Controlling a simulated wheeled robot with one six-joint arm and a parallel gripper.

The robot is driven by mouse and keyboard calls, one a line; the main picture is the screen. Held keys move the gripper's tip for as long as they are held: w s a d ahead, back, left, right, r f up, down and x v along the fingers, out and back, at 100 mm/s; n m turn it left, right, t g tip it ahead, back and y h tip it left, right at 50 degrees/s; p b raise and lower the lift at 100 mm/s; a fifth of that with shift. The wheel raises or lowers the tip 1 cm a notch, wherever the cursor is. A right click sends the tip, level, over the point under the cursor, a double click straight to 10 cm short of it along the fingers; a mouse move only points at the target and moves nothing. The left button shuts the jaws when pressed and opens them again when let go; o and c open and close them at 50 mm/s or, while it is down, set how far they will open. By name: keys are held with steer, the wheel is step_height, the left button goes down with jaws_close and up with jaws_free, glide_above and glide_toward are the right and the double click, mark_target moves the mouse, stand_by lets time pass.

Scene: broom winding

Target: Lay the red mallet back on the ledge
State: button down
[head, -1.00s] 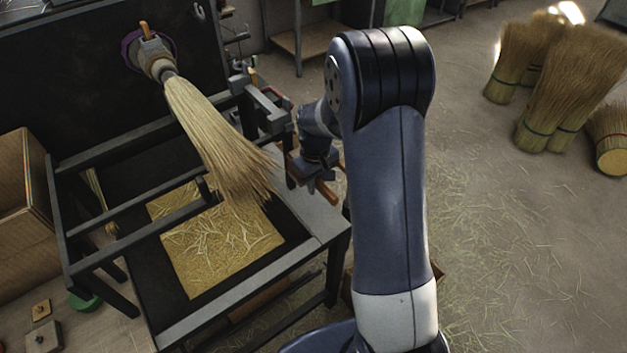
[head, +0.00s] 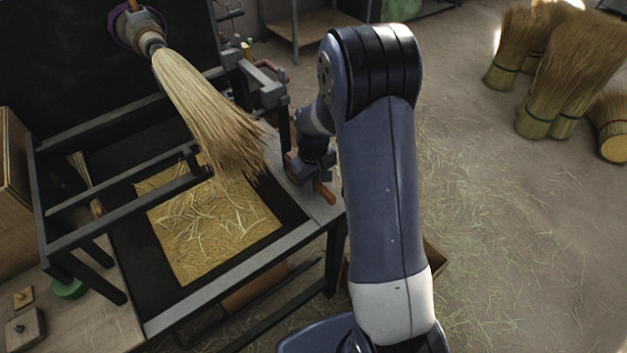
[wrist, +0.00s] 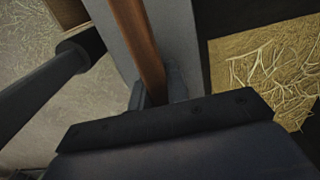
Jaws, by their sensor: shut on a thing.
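My gripper (head: 312,172) is over the right end of the work table in the head view. It is shut on the red mallet (head: 325,193), of which a short reddish-brown piece shows past the fingers. In the wrist view, the mallet's reddish-brown shaft (wrist: 138,40) runs up the picture from between my fingertips (wrist: 157,88). The grey ledge (head: 322,209) is the flat strip along the table's right side. It also shows below the shaft in the wrist view (wrist: 183,35). The shaft lines up roughly along the ledge; I cannot tell whether they touch. The mallet's head is not clearly visible.
A straw broom (head: 215,120) hangs from the winder, its bristles close left of my gripper. A dark frame (head: 120,205) stands over a straw-filled tray (head: 215,235). A grey clamp (head: 265,88) stands behind my gripper. A dark rod (wrist: 45,85) lies left in the wrist view.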

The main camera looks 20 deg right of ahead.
steer(key=shift+f, duration=0.1)
steer(key=c, duration=1.3)
jaws_free()
step_height(320, 180, up, 11)
steer(key=shift+f+p, duration=0.1)
steer(key=shift+p, duration=0.4)
steer(key=shift+f, duration=0.1)
step_height(320, 180, down, 11)
steer(key=shift+f+b, duration=0.1)
steer(key=shift+b, duration=0.35)
step_height(320, 180, up, 4)
steer(key=shift+f+p, duration=0.25)
steer(key=shift+p, duration=0.85)
steer(key=shift+r+p, duration=0.45)
steer(key=shift+r, duration=0.25)
